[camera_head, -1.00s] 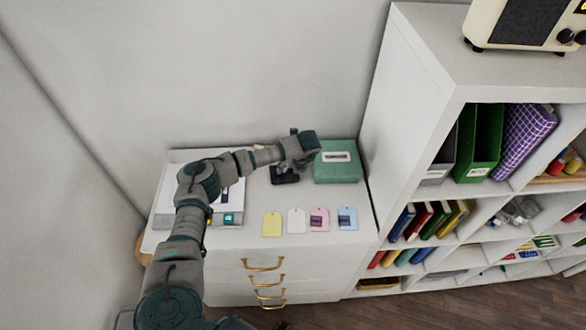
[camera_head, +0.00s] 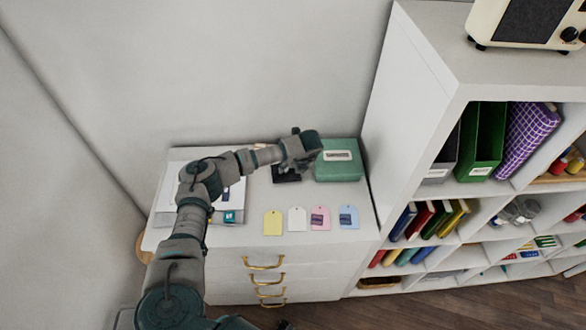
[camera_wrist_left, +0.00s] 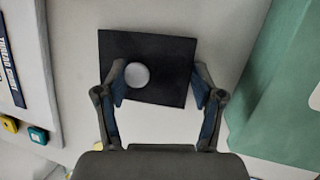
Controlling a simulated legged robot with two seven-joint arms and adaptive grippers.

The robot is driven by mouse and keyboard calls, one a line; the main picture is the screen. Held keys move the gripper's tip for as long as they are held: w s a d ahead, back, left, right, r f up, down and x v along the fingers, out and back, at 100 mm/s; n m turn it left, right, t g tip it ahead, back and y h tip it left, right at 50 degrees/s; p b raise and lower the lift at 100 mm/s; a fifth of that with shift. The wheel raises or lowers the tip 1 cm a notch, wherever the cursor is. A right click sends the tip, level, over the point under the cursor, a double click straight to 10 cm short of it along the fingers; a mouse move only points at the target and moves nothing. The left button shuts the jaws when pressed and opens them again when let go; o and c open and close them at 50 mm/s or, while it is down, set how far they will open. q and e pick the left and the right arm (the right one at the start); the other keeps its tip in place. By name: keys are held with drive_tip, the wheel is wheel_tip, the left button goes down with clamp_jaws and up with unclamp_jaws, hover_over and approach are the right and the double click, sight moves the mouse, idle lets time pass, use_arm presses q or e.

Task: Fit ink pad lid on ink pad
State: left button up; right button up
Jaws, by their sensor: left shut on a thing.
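A black, square, flat piece, which I take to be the ink pad lid (camera_wrist_left: 165,48), shows in the left wrist view with a pale round disc (camera_wrist_left: 137,75) on its upper face. My left gripper (camera_wrist_left: 160,80) has one finger on each side of it and is shut on it, with the fingers well apart. In the head view the left gripper (camera_head: 291,163) is at the back of the cabinet top, and the black piece (camera_head: 288,177) shows partly below it. I cannot tell the ink pad apart from the lid; it may be hidden beneath. My right gripper is not in view.
A green box (camera_head: 340,171) with a pale label stands close to the right of the gripper. Several coloured tags (camera_head: 296,220) lie along the front of the white cabinet top (camera_head: 250,203). Papers and a tray (camera_head: 176,190) lie left. A tall shelf (camera_head: 420,75) rises at the right.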

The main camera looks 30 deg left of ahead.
use_arm(q)
drive_tip(key=o, duration=1.1)
drive_tip(key=shift+d, duration=0.15)
drive_tip(key=shift+o, duration=0.2)
drive_tip(key=shift+d+r, duration=0.1)
drive_tip(key=shift+d, duration=0.2)
drive_tip(key=shift+d+r, duration=0.1)
drive_tip(key=v, duration=1.2)
drive_tip(key=shift+d, duration=0.25)
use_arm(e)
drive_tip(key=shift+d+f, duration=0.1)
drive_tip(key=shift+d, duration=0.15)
use_arm(q)
drive_tip(key=shift+f, duration=0.25)
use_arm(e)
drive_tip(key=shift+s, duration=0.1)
